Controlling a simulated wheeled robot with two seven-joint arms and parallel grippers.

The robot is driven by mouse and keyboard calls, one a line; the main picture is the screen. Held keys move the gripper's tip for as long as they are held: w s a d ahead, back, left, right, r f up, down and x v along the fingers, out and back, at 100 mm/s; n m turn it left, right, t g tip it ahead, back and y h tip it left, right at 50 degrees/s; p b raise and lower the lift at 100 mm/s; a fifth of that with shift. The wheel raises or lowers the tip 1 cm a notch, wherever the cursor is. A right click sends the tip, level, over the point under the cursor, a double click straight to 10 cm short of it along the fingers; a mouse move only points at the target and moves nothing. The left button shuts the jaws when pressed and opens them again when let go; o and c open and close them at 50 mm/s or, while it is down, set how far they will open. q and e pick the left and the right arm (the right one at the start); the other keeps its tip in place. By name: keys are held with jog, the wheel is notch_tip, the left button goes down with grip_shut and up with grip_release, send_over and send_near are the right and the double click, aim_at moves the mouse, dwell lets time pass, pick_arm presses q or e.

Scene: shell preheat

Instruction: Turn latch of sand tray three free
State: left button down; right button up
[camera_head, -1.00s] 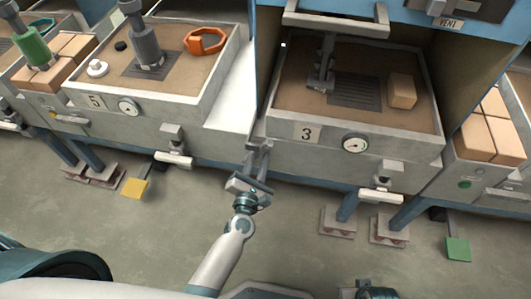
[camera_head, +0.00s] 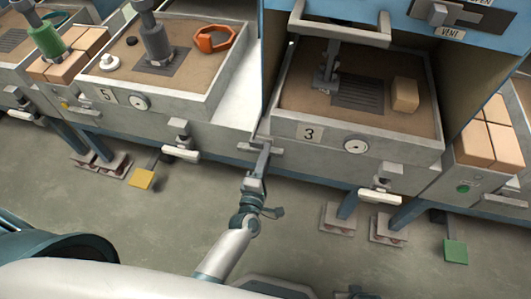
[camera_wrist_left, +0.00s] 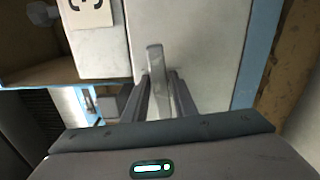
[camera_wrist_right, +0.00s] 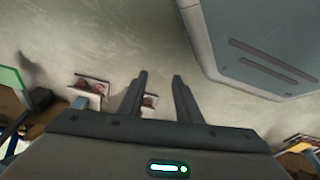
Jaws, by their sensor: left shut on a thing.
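Sand tray three (camera_head: 385,152) carries a "3" plate (camera_head: 308,133) and a round dial (camera_head: 355,146) on its grey front. A light grey bar latch (camera_head: 275,149) is at the left end of that front. My left gripper (camera_head: 261,154) reaches up to it from below and is shut on it. In the left wrist view the latch (camera_wrist_left: 155,65) stands between the fingers (camera_wrist_left: 160,95), its far end sticking out past them. My right gripper (camera_wrist_right: 160,76) is open and empty above the floor in the right wrist view.
Another white-handled fitting (camera_head: 380,196) is on the right of tray three's front. A yellow pedal (camera_head: 141,179) and a green pedal (camera_head: 455,250) are near the floor. Floor in front is clear.

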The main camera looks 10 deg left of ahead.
pick_arm(q)
jog(key=shift+f+m, duration=0.15)
jog(key=shift+m, duration=0.55)
pick_arm(e)
jog(key=shift+s+f, duration=0.1)
jog(key=shift+f, duration=0.35)
jog(key=shift+d+f, duration=0.1)
pick_arm(q)
jog(key=c, duration=1.6)
grip_release()
